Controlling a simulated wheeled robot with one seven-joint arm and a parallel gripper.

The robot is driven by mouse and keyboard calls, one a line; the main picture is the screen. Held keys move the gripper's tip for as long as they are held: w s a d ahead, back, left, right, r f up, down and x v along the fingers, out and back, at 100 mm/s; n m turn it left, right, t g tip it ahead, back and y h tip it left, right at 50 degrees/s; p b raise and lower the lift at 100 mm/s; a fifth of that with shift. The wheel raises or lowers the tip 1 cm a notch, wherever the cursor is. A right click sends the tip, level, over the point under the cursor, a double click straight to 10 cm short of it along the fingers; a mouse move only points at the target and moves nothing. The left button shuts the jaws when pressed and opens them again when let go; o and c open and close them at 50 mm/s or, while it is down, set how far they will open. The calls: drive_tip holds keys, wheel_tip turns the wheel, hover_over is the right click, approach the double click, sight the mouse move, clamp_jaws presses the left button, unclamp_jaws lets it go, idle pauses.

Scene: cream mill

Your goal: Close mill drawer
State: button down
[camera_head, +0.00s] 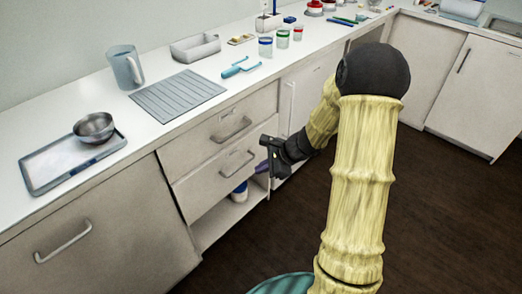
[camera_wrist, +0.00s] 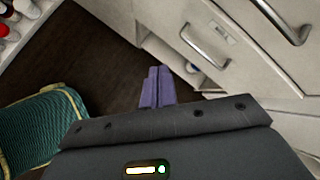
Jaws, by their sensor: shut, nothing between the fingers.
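Two drawers with bar handles sit one above the other under the counter. The upper drawer (camera_head: 207,140) looks flush with the cabinet. The lower drawer (camera_head: 200,185) may stand slightly forward of it; I cannot tell for sure. In the wrist view, the lower drawer (camera_wrist: 180,22) lies beyond and right of the fingers, with its handle and a small label showing. My gripper (camera_head: 262,166) is shut and empty near the right end of the lower drawer front. Its purple fingers (camera_wrist: 157,88) are together in the wrist view. Contact with the drawer cannot be made out.
An open shelf below the drawers holds a blue and white container (camera_head: 240,191). The counter above carries a tray (camera_head: 40,178) with a metal bowl (camera_head: 94,127), a jug (camera_head: 126,68), a ribbed mat (camera_head: 178,95) and several jars. Dark floor (camera_head: 440,200) is clear at right.

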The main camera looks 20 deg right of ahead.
drive_tip(key=s+r+n+g+h, duration=0.1)
drive_tip(key=s+r+n+h, duration=0.2)
drive_tip(key=s+n, duration=0.6)
drive_tip(key=s+a+r+n+g+h, duration=0.1)
drive_tip(key=s+r+n+h, duration=0.2)
drive_tip(key=s+n, duration=0.5)
drive_tip(key=shift+s+a+r+n+h, duration=0.25)
drive_tip(key=shift+s+r+n+h, duration=0.15)
drive_tip(key=shift+r+n, duration=0.5)
drive_tip(key=shift+w+f, duration=0.1)
drive_tip(key=shift+f, duration=0.1)
